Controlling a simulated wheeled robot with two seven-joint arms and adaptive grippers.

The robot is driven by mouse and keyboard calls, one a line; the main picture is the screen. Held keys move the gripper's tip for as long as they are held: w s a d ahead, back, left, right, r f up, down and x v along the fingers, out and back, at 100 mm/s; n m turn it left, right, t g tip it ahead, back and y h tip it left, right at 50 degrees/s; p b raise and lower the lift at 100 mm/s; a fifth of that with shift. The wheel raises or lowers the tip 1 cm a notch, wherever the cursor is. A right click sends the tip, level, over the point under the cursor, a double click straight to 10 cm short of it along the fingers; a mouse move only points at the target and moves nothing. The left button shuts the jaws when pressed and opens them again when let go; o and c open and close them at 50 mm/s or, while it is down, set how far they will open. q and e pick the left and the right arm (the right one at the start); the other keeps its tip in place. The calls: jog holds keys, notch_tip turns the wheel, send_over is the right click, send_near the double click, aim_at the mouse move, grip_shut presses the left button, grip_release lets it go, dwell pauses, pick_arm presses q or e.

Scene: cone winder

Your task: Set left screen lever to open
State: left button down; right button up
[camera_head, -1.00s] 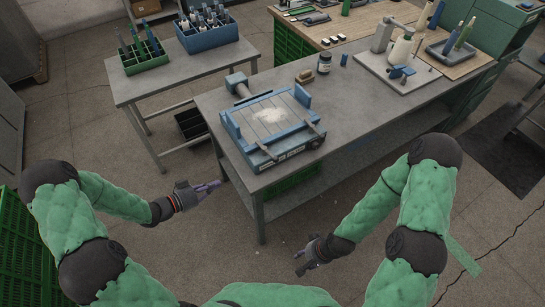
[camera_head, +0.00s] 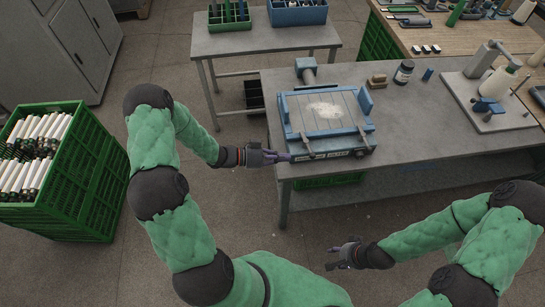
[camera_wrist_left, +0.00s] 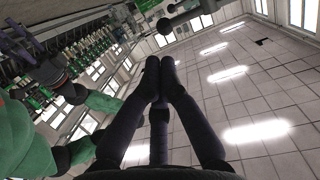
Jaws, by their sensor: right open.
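The screen unit (camera_head: 325,112) is a blue-framed flat box with a pale patch on its slatted top, on the near left part of the grey bench. A slim left lever (camera_head: 304,138) lies along its front left corner, and a similar right lever (camera_head: 362,137) is at the front right. My left gripper (camera_head: 286,157) points right at the unit's front left corner, close to the left lever; I cannot tell if it touches. In the left wrist view its fingertips (camera_wrist_left: 160,72) are together with nothing visible between them. My right gripper (camera_head: 333,257) is open and empty, low in front of the bench.
The grey bench (camera_head: 420,120) also bears a brown block (camera_head: 377,81), a dark jar (camera_head: 403,72) and a white-based winder stand (camera_head: 487,103). A smaller table (camera_head: 265,40) stands behind. A green crate of white tubes (camera_head: 85,190) is at left. Floor in front is open.

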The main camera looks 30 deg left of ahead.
aim_at(310, 157)
pick_arm(q)
jog(key=b+x, duration=0.1)
jog(key=x, duration=0.6)
dwell(0.3)
